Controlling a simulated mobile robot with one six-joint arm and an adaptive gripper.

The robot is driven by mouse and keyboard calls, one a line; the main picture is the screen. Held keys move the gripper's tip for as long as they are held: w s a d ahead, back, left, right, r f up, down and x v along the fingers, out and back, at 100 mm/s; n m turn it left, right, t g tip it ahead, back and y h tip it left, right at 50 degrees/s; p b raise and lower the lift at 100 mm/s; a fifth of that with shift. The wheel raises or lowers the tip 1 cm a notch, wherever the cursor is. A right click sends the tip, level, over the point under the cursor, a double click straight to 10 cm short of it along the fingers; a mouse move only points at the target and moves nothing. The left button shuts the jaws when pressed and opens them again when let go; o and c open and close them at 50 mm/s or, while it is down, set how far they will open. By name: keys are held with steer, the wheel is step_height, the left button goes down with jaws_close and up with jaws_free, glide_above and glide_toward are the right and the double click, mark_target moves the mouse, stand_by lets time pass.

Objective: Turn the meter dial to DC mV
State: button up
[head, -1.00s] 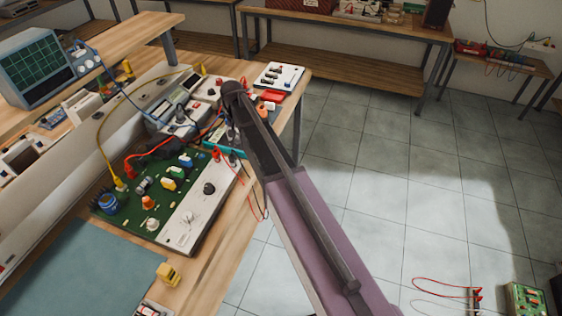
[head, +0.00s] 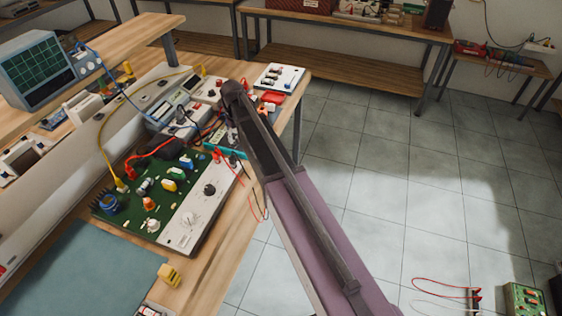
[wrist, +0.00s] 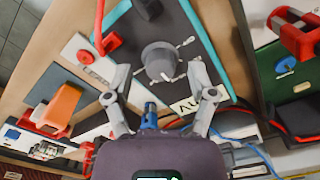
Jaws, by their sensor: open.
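The meter (wrist: 205,65) has a dark face with a teal edge and fills the upper middle of the wrist view. Its round grey dial (wrist: 160,60) stands in the middle of that face with white marks around it. The marks are too small to read, so I cannot tell the dial's setting. My gripper (wrist: 158,70) is open, with one fingertip to the left and one to the right of the dial. Whether they touch it is unclear. In the head view the meter's teal edge (head: 226,151) shows beside my arm, which hides most of it and the gripper.
A green circuit board (head: 120,215) with a white panel (head: 195,215) lies close to the meter. Red test leads (head: 155,153) and other cables run nearby. In the wrist view a red plug (wrist: 107,42) and an orange block (wrist: 62,105) are left of the gripper. Open floor is at right.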

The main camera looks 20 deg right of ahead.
steer(key=shift+r+p, duration=6.4)
steer(key=shift+r, duration=0.4)
steer(key=s+d+f+m+b, duration=0.2)
steer(key=s+d, duration=0.2)
steer(key=s, duration=0.8)
steer(key=s+d+f+m+b, duration=0.2)
steer(key=s+d+f+b, duration=0.1)
steer(key=s, duration=0.9)
steer(key=shift+s+d, duration=0.4)
steer(key=shift+d, duration=0.45)
